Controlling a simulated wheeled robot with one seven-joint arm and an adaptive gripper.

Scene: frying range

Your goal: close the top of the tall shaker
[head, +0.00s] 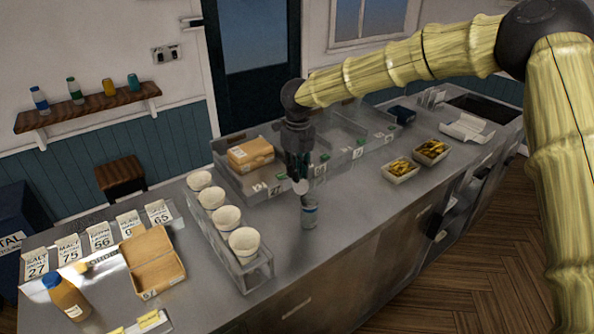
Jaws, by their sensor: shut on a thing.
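The tall shaker (309,215), a small grey cylinder with a darker band near its top, stands upright on the metal counter near its front edge. My gripper (300,178) points down just above and slightly left of the shaker. It is shut on a small pale round piece (301,187), which looks like the shaker's top. The piece appears tilted and close over the shaker's rim. I cannot tell whether the two touch. The fingers are dark and partly hide the piece.
A rack (250,277) of white cups stands left of the shaker. Behind are clear divided bins (343,160) and a cardboard box (250,153). An open brown box (152,262) and labelled packets lie farther left. The counter right of the shaker is clear up to the food trays (400,169).

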